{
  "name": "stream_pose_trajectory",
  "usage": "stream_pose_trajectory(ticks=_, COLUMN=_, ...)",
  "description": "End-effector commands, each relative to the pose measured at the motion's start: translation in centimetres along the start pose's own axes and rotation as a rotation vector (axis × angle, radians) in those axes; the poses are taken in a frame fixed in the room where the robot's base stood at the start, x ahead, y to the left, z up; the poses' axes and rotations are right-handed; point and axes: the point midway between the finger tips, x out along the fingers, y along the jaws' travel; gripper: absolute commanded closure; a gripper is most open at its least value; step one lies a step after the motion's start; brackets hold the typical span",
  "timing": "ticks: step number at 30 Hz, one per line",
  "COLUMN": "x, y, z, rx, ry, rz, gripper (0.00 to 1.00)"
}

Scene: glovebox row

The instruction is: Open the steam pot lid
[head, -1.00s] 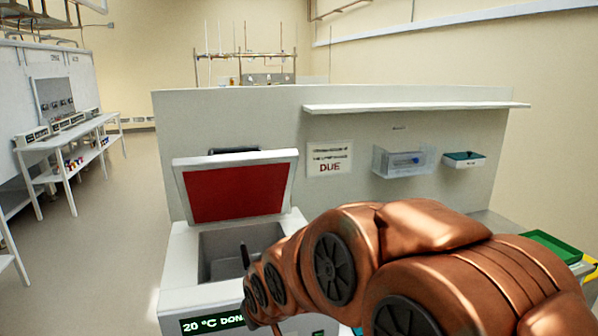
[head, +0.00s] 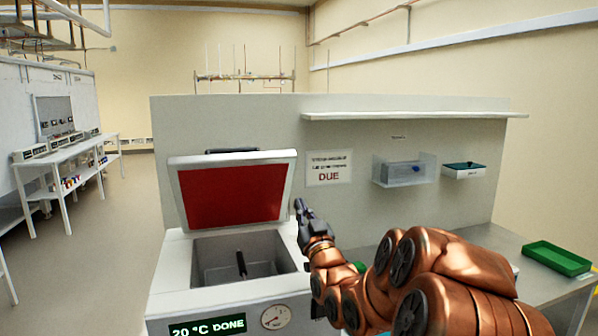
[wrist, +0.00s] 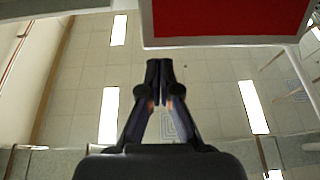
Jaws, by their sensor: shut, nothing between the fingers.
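The steam pot (head: 176,282) is a white box with an open top. Its lid (head: 230,194) is raised and leans back, with its red underside facing me. Inside the well a dark upright piece (head: 241,264) shows. The front display reads "20 °C DONE". My gripper (head: 299,204) is shut and empty, pointing up just right of the lid's right edge. In the wrist view the shut fingers (wrist: 160,65) show below the lid's red face (wrist: 235,18), apart from it in the picture.
A dial (head: 275,317) is on the pot's front. A panel behind carries a "DUE" sign (head: 328,168), a clear box (head: 404,171) and a green-topped box (head: 464,170) below a shelf (head: 415,115). A green tray (head: 557,258) lies on the bench at right.

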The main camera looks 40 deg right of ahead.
Motion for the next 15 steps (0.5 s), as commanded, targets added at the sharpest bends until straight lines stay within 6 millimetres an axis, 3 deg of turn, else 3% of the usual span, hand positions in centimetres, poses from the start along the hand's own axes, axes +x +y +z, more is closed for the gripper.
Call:
stream_pose_trajectory(ticks=6, x=-0.6, y=2.4, z=-1.7, rx=0.001, ry=0.126, rz=0.035, gripper=1.0)
stream_pose_trajectory(ticks=15, x=0.8, y=2.7, z=-2.6, rx=0.003, ry=0.142, rz=0.038, gripper=1.0)
